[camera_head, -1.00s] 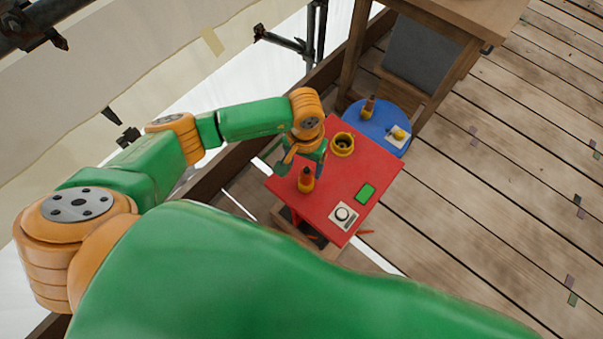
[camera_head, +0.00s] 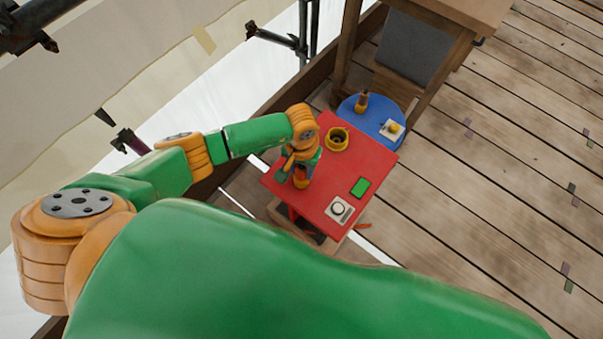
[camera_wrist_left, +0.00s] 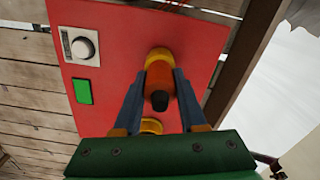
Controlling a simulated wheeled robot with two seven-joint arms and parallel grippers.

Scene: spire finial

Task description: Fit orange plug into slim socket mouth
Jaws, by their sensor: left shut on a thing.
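The orange plug (camera_head: 301,182) is bottle-shaped, with a yellow-orange base and a dark tip. It is upright at the left side of the red table top (camera_head: 330,185), and my left gripper (camera_head: 303,170) is shut on it. In the left wrist view the plug (camera_wrist_left: 160,88) lies between the two fingers, dark tip toward the camera. I cannot tell whether its base touches the table. A yellow round socket (camera_head: 337,139) with a dark open mouth stands apart near the far edge. In the wrist view the socket (camera_wrist_left: 150,126) is mostly hidden behind the gripper body. My right gripper is not in view.
A green block (camera_head: 361,187) and a white plate with a round knob (camera_head: 339,210) lie on the red table's near right part. A blue round table (camera_head: 372,120) behind holds another bottle-shaped piece (camera_head: 361,102) and a white plate with a yellow knob (camera_head: 393,128). Red surface between plug and socket looks clear.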

